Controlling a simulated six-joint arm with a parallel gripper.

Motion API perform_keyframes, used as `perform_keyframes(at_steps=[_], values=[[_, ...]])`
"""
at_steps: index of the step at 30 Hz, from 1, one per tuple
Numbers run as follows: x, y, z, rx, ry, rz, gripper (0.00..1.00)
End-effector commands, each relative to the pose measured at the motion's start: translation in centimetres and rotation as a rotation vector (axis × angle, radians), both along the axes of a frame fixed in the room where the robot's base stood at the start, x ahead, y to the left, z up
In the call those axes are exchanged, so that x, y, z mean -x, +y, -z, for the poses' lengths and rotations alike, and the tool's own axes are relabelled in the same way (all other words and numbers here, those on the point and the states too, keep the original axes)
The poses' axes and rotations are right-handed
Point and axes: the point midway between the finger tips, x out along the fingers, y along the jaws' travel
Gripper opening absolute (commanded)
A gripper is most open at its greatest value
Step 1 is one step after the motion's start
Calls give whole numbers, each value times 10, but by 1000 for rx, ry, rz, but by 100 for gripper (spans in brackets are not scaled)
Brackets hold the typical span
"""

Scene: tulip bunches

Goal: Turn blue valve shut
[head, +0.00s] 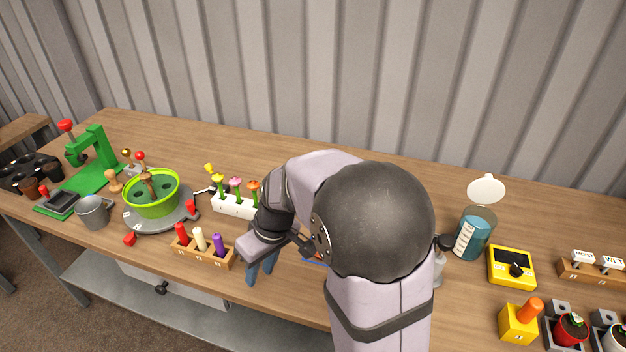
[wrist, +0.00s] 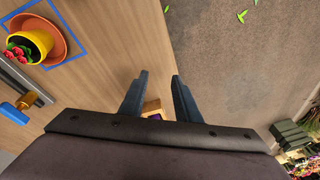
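The blue valve (wrist: 14,113) shows at the left edge of the wrist view as a blue handle beside a brass fitting (wrist: 27,100) on a grey pipe (wrist: 18,84). How far the handle is turned I cannot tell. In the head view my arm hides the valve. My gripper (wrist: 160,75) is open with nothing between its fingertips, well to the right of the valve in the wrist view. In the head view my gripper (head: 260,277) points down near the table's front edge, just right of the wooden peg rack.
The wooden rack (head: 216,260) with red, cream and purple pegs is close to my fingers. A yellow pot (wrist: 38,43) with red flowers stands on a terracotta saucer inside a blue outline, near the pipe. A white block of tulips (head: 233,207) stands behind my gripper.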

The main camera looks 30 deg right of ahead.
Motion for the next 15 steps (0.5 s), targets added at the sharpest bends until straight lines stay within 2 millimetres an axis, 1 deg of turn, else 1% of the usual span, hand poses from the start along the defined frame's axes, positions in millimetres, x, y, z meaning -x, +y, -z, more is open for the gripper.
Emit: perform_keyframes(at_steps=[1,2,3,5,6,10,12,15], values=[[-20,-16,-17,-2,-9,-14,30],[-32,-25,-23,-2,-17,-29,30],[-46,-38,-30,-3,-28,-52,30],[-67,-59,-40,-4,-46,-84,30],[-79,-75,-46,-5,-60,-106,30],[-114,-127,-62,0,-108,-182,30],[-127,-154,-67,5,-132,-219,30],[-139,-187,-73,12,-166,-266,30]])
